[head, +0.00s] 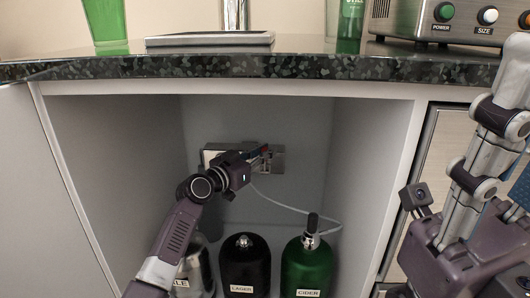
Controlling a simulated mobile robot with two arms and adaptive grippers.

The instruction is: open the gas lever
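A metal gas fitting (276,162) is mounted on the back wall inside the open cabinet. A small red part (264,149), perhaps the lever, shows at the tip of my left gripper (262,155). The gripper reaches in from the left, with its fingers right at the fitting and covering part of it. I cannot tell whether the fingers are shut on the lever.
Below the fitting stand a green cider bottle (306,266), a black lager bottle (245,268) and a grey bottle (203,268) behind my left arm. A thin pale hose (290,207) runs to the cider bottle. The countertop edge (260,67) overhangs the cabinet.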

